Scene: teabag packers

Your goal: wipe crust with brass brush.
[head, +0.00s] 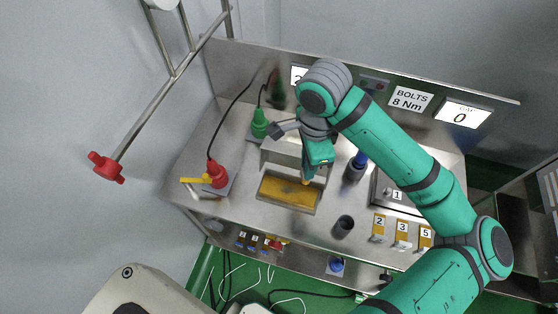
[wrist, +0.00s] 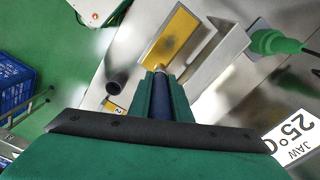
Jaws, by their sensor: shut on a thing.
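My gripper (head: 312,168) points down over the sealing block. It is shut on a dark blue brush handle, the brass brush (wrist: 158,100), seen between the fingers in the wrist view. A small brass-coloured end shows just past the fingertips. A yellow-brown plate (head: 289,193) in a metal frame lies below and in front of the gripper. It also shows in the wrist view (wrist: 184,30), with a dark crust patch (wrist: 170,43) on its near part. The brush end appears at the plate's near edge; I cannot tell whether it touches.
A dark cup (head: 344,225) stands right of the plate, and another holder (head: 352,173) has a blue-topped item. A red plug with a yellow lever (head: 216,175) and a green connector (head: 260,124) stand left. Numbered yellow tags (head: 402,229) are at the right.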

